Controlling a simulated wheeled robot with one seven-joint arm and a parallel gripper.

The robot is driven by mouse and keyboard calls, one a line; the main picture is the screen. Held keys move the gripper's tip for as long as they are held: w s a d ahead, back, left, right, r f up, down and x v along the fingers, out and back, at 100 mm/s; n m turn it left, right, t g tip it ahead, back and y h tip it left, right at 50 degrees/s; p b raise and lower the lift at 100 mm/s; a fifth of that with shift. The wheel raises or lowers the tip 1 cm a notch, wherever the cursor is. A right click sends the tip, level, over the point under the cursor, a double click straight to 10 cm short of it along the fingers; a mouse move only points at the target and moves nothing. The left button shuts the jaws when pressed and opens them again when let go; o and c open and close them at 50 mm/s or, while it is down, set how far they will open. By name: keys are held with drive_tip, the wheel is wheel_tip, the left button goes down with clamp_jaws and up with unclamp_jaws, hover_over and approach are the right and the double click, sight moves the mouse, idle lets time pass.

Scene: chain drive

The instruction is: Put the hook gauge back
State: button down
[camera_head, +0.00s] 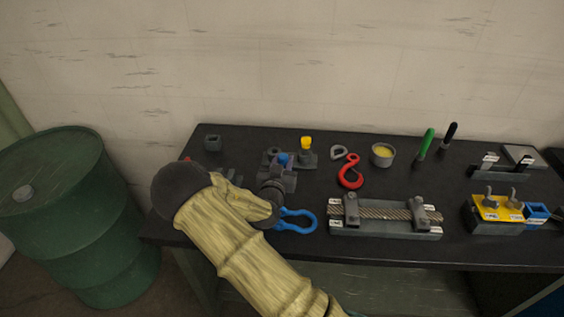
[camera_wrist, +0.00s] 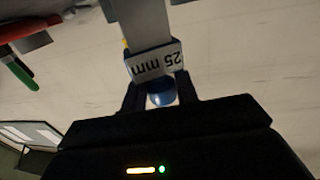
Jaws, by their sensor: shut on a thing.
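My gripper (camera_wrist: 160,98) is shut on the blue knob of a grey gauge (camera_wrist: 146,22) in the wrist view. The gauge carries a white label reading "25 mm", which shows upside down just past the fingertips. I take this to be the hook gauge. In the camera_head view my arm reaches up from the bottom, and my gripper (camera_head: 275,184) is over the left part of the dark bench. A blue spot (camera_head: 283,159) shows at its far side among grey parts. The lower end of the gauge cannot be made out there.
A blue shackle (camera_head: 298,221) lies close right of my gripper. A red hook (camera_head: 350,176), a rope clamp block (camera_head: 386,232), a cup of yellow stuff (camera_head: 382,155) and upright green and black handles are further right. A yellow-topped block (camera_head: 491,208) stands far right. A green drum (camera_head: 75,215) is left.

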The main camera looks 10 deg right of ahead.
drive_tip(key=shift+f, duration=0.35)
drive_tip(key=shift+s+f+b, duration=0.15)
drive_tip(key=shift+f+b, duration=0.1)
drive_tip(key=shift+b, duration=0.2)
